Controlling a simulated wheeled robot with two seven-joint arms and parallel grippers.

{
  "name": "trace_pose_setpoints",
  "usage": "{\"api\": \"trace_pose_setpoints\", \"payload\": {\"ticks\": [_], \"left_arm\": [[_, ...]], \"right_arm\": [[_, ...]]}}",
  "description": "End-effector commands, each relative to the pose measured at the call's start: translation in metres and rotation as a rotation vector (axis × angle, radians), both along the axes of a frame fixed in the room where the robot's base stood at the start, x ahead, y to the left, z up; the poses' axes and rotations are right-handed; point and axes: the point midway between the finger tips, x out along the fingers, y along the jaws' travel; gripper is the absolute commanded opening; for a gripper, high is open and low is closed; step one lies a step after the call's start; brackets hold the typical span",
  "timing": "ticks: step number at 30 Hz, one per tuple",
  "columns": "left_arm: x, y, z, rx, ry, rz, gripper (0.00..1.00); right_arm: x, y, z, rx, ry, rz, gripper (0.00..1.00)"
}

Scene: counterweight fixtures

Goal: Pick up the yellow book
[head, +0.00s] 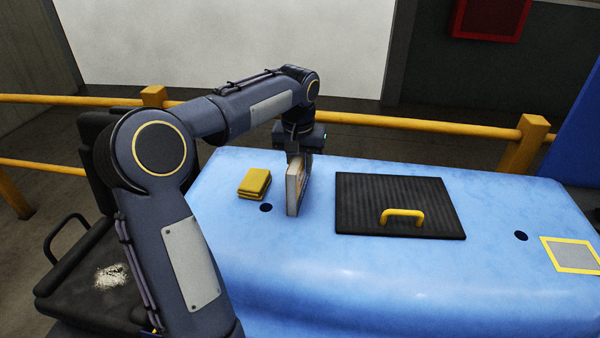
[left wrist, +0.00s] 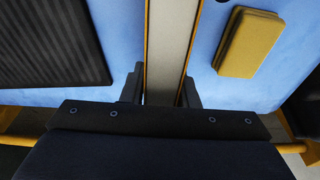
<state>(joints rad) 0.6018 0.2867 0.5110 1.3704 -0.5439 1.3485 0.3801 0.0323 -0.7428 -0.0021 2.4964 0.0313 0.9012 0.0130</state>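The book (head: 293,190) stands upright on the blue surface, its pale page edge facing me. In the left wrist view the book (left wrist: 171,40) shows thin yellow cover edges along pale pages. My left gripper (head: 299,152) is at the book's upper far end, pointing down. In the left wrist view its two fingers (left wrist: 162,92) lie on either side of the book, close against the covers. I cannot tell whether both fingers press on it. The book's lower edge appears to be at the surface. My right gripper is not in view.
A small stack of yellow pads (head: 254,183) lies left of the book, and it shows in the left wrist view (left wrist: 249,43). A black ribbed panel (head: 360,190) with a yellow handle (head: 402,213) lies to the right. A yellow rail (head: 400,122) runs behind the blue counter (head: 400,270).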

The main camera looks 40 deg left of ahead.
Motion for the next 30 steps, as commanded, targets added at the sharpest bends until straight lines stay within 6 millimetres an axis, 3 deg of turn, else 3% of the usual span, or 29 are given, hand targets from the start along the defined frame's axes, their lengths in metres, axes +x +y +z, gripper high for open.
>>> {"api": "trace_pose_setpoints", "payload": {"ticks": [1,6,20,25,30], "left_arm": [[0.0,0.0,0.0,0.0,0.0,0.0,0.21],[0.0,0.0,0.0,0.0,0.0,0.0,0.0],[0.001,0.0,0.009,0.001,-0.003,-0.001,0.0],[0.001,-0.001,0.033,0.002,-0.007,-0.001,0.0],[-0.014,0.028,0.069,0.003,-0.008,0.006,0.0]], "right_arm": [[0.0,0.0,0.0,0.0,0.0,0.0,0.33],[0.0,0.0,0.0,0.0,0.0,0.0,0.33],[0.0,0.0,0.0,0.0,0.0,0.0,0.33],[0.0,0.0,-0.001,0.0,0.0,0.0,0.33],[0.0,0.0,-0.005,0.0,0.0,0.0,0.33]]}}
